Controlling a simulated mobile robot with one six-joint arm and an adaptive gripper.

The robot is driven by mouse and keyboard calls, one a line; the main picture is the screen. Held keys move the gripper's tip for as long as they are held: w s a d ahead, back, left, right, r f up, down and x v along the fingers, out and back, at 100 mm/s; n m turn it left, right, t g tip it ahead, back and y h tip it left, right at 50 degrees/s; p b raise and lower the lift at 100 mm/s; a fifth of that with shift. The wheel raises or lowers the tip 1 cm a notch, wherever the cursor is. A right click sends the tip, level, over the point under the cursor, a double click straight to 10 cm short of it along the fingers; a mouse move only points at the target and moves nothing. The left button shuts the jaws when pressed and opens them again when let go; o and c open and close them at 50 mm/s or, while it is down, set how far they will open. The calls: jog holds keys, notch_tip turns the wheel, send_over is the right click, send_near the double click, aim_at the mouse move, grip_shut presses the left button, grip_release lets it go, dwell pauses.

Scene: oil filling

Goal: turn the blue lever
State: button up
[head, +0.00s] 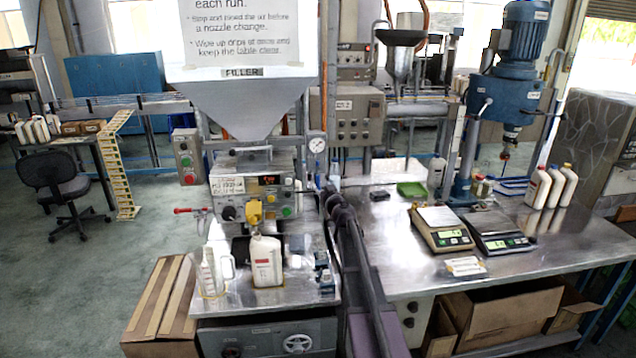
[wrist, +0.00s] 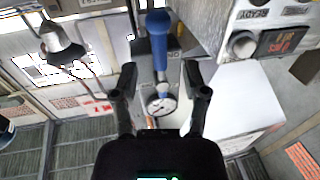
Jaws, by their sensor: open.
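The blue lever (wrist: 158,45) shows in the wrist view as a rounded blue handle with a narrower blue stem below it in the picture. My gripper (wrist: 160,82) is open, with one dark finger on each side of the stem in the picture. The thick end of the handle lies beyond the fingertips. I see no finger touching the lever, and its depth between the fingers is hard to tell. In the head view my dark arm reaches up beside the filler machine (head: 250,190); the gripper's fingers and the lever are too small to make out there.
A round pressure gauge (head: 317,145) is close by; it also shows between my fingers in the wrist view (wrist: 160,104). The hopper (head: 245,100) stands left of it. A white bottle (head: 265,262) and a clear jug (head: 213,270) stand on the filler's table. Scales (head: 440,232) are on the right table.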

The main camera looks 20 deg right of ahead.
aim_at(319, 182)
jog(key=shift+w+d, duration=0.15)
jog(key=shift+w, duration=1.15)
jog(key=shift+w+d, duration=0.1)
jog(key=shift+w, duration=1.15)
jog(key=shift+c, duration=0.3)
grip_shut()
